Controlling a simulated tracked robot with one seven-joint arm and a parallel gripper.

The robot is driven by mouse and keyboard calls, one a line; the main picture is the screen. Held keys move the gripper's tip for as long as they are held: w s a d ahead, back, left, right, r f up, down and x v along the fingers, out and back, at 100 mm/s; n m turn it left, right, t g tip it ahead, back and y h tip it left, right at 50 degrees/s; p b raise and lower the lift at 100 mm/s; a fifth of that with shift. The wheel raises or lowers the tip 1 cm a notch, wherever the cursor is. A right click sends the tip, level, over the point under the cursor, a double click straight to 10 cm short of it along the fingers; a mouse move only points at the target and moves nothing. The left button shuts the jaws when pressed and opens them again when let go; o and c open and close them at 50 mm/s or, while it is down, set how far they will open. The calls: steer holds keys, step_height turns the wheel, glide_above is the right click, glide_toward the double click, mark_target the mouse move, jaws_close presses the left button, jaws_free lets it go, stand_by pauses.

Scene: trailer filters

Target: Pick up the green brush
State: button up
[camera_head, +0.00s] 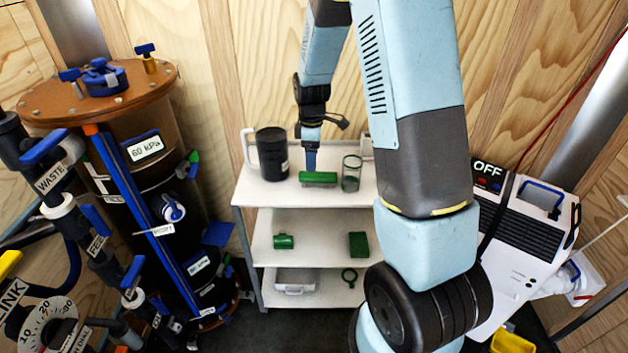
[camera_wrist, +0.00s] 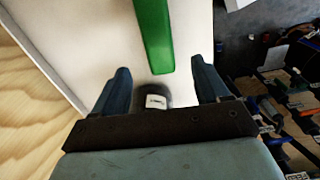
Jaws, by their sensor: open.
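A long green item that looks like the green brush (camera_head: 318,178) lies crosswise on the top shelf of a white shelf unit. No bristles can be made out. My gripper (camera_head: 311,163) points down just above it, near its left half; I cannot tell whether they touch. In the wrist view the green bar (camera_wrist: 153,35) comes in from the top edge, and its end reaches between the open fingers of my gripper (camera_wrist: 161,82). The fingers stand apart on either side, with gaps to the bar. Nothing is gripped.
A dark jug (camera_head: 272,155) with a pale handle stands left of the brush, and a clear green-rimmed glass (camera_head: 352,173) close to its right. The middle shelf (camera_head: 320,243) holds a green cylinder (camera_head: 284,241) and green block (camera_head: 358,245). A tank (camera_head: 150,130) stands left.

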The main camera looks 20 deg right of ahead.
mark_target(315, 174)
step_height(315, 174, down, 3)
steer(key=shift+r, duration=0.2)
steer(key=f, duration=0.2)
steer(key=d+f, duration=0.1)
steer(key=f, duration=0.1)
steer(key=shift+f, duration=0.6)
steer(key=shift+c, duration=0.2)
steer(key=c, duration=1)
steer(key=shift+r, duration=0.1)
steer(key=shift+c, duration=0.2)
step_height(315, 174, up, 18)
